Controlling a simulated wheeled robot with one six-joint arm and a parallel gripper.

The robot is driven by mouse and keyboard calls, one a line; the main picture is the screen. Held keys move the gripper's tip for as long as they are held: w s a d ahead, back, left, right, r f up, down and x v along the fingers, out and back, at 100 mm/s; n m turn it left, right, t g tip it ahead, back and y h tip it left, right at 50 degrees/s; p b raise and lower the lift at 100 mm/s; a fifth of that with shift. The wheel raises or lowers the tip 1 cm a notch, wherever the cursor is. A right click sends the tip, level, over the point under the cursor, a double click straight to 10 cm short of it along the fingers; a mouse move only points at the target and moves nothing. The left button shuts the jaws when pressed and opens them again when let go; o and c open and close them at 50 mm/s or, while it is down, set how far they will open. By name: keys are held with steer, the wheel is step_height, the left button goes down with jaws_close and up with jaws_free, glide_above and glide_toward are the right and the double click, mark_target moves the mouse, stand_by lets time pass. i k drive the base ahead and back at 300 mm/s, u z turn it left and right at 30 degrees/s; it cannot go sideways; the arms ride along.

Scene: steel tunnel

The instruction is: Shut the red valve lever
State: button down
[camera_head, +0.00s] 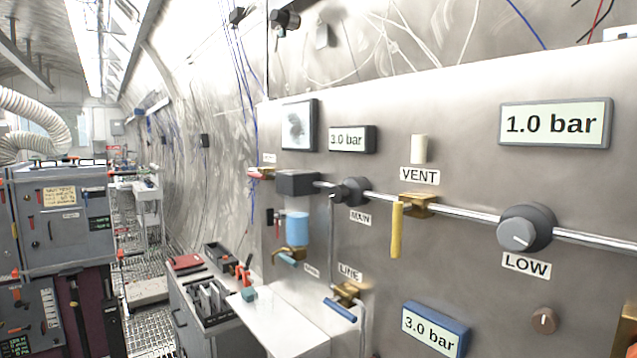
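The red valve lever (257,173) is small and far off at the left end of the steel panel. It looks roughly level, pointing left from its valve body beside a dark grey block (297,183). A small label (269,158) sits just above it, too small to read. Whether the valve is open or shut cannot be told at this size. My gripper is not in view, and nothing is seen touching the lever.
The panel (470,290) carries a yellow lever (397,230) hanging down, a blue lever (340,309) at LINE, and a grey LOW knob (524,229). A bench (285,318) with tools juts out below. A grated aisle (150,325) runs left of it, beside grey cabinets (65,225).

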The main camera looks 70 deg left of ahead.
mark_target(257, 175)
steer(key=u, duration=3.15)
steer(key=i, duration=0.9)
steer(key=u, duration=0.45)
steer(key=i, duration=0.7)
steer(key=z, duration=0.75)
steer(key=i, duration=0.65)
steer(key=z, duration=0.55)
